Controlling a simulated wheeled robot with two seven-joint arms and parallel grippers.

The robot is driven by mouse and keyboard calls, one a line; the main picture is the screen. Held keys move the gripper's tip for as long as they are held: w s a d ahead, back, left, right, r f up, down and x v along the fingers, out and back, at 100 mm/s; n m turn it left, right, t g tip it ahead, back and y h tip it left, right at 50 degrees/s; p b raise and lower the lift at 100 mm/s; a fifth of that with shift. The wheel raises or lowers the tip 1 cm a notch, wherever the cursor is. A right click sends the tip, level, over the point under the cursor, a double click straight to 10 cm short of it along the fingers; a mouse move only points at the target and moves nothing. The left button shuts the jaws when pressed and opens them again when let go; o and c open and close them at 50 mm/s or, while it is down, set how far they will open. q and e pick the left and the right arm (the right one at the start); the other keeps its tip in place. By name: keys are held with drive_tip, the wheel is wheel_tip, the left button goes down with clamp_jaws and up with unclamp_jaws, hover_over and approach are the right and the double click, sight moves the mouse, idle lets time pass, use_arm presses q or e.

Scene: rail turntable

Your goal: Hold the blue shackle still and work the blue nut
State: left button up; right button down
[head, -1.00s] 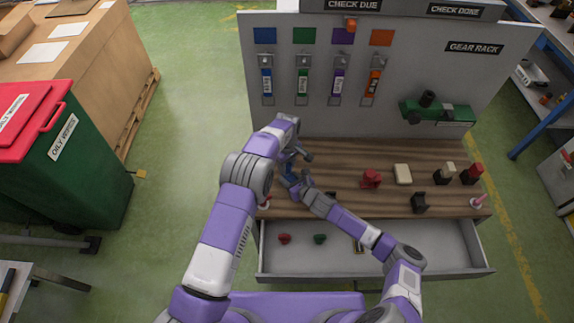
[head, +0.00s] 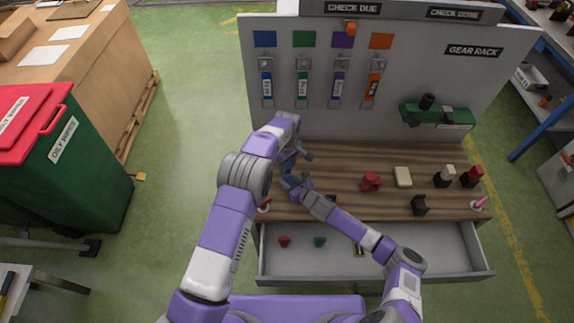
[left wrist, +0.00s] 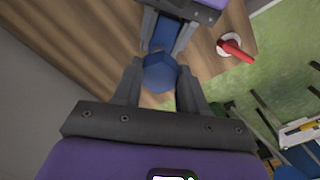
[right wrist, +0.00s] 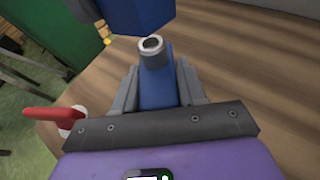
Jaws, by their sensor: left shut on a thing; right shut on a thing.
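The blue nut (left wrist: 160,72) is a hexagonal block between the fingertips of my left gripper (left wrist: 158,80), which is shut on it. The blue shackle (right wrist: 158,90) is between the fingers of my right gripper (right wrist: 158,88), which is shut on it. A grey hollow stud end (right wrist: 152,46) stands out of the shackle toward the nut, which shows above it in the right wrist view (right wrist: 140,15). I cannot tell whether nut and stud touch. In the head view my left gripper (head: 299,153) and right gripper (head: 291,181) meet over the bench's left part, and the arms mostly hide both parts.
The wooden bench (head: 350,160) carries a red part (head: 371,182), a cream block (head: 403,177) and several dark holders at right. A red-handled peg (left wrist: 235,49) stands near the left edge. The open drawer (head: 400,250) is in front. The grey tool board (head: 400,80) rises behind.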

use_arm(q)
drive_tip(key=shift+r, duration=2)
use_arm(e)
drive_tip(key=c, duration=0.6)
unclamp_jaws()
drive_tip(key=shift+o, duration=0.2)
drive_tip(key=v, duration=1.2)
